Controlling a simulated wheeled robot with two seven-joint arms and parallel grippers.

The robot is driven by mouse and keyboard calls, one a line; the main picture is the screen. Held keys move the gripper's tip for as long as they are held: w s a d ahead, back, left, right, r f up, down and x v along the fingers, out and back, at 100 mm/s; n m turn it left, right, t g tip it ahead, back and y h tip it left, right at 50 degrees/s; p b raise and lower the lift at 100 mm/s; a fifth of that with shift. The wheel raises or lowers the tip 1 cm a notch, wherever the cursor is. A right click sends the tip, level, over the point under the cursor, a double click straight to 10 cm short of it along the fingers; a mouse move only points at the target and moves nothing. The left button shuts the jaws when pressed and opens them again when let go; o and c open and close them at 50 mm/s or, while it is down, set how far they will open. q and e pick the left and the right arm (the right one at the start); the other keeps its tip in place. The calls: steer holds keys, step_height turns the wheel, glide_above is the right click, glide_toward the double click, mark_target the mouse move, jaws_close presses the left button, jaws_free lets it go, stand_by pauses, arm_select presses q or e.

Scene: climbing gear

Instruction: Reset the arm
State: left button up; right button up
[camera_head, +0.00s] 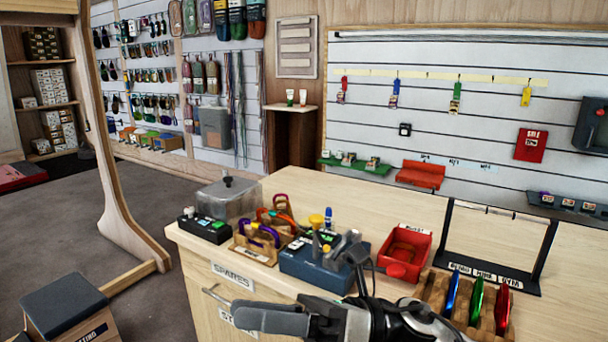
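My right gripper (268,317) is in the camera_head view at the bottom middle, in front of the wooden counter. Its dark grey fingers point left and overlap from this angle, so whether they are open or shut does not show. I see nothing clearly held between them. My dark wrist parts and a cable rise behind it, in front of a blue box (303,266) on the counter. My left gripper is not in view.
The wooden counter (330,196) holds a red bin (404,249), a wooden rack (434,290) with coloured carabiners, a black stand (498,273), a black box (204,227) and a clear bin (229,196). A stool (66,308) and wooden frame stand left. Floor between is clear.

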steer(key=w+d+f+m+t+h, duration=0.3)
steer(key=d+f+m+t+h, duration=0.3)
steer(key=m+t, duration=0.7)
steer(key=w+d+f+m+t+h, duration=0.35)
steer(key=f+m+t, duration=0.4)
steer(key=m, duration=1.15)
steer(key=s+d+f+m+g+h, duration=0.3)
steer(key=s+f+m, duration=0.4)
steer(key=f, duration=0.4)
steer(key=s+d+f+m+g+h, duration=0.4)
steer(key=s+d+f+m+h, duration=0.2)
steer(key=f, duration=0.5)
steer(key=shift+s+d+f+m, duration=0.2)
steer(key=shift+s+d+m, duration=0.4)
steer(key=shift+d, duration=0.1)
